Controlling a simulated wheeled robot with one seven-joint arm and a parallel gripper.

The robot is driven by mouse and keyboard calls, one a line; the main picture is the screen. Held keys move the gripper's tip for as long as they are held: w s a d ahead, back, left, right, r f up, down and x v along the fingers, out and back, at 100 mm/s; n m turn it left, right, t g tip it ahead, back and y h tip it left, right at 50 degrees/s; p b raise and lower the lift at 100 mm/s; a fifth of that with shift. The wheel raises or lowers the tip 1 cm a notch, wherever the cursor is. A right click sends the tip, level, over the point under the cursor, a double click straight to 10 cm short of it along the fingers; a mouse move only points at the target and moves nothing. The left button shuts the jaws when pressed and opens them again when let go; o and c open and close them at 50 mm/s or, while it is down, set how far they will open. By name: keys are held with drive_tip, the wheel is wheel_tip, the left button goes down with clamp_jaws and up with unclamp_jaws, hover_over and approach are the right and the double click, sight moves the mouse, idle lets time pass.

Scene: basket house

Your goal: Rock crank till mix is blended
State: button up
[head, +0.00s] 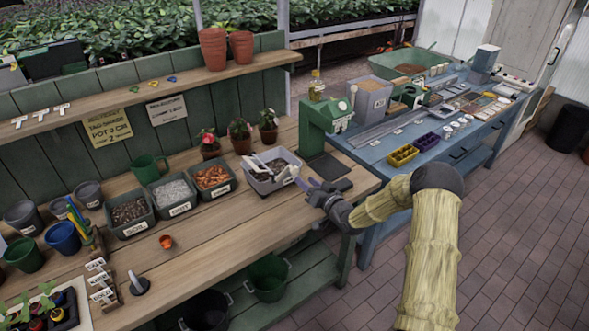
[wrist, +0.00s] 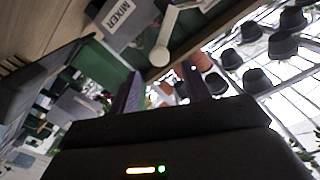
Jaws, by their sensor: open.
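The mixer (head: 262,186) is a grey tub with dark mix in it, standing on the wooden bench.
Bins of soil (head: 130,212), grit (head: 172,192) and orange pieces (head: 213,178) stand left of the mixer. Potted plants (head: 240,136) stand behind it. A green machine (head: 318,125) stands behind the gripper. The bench front (head: 235,240) is mostly clear.

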sight(296, 172)
drive_tip(key=p+x, duration=0.1)
drive_tip(key=x, duration=0.6)
drive_tip(key=shift+w+a+p, duration=0.15)
drive_tip(key=shift+w+p, duration=0.15)
drive_tip(key=shift+w, duration=0.05)
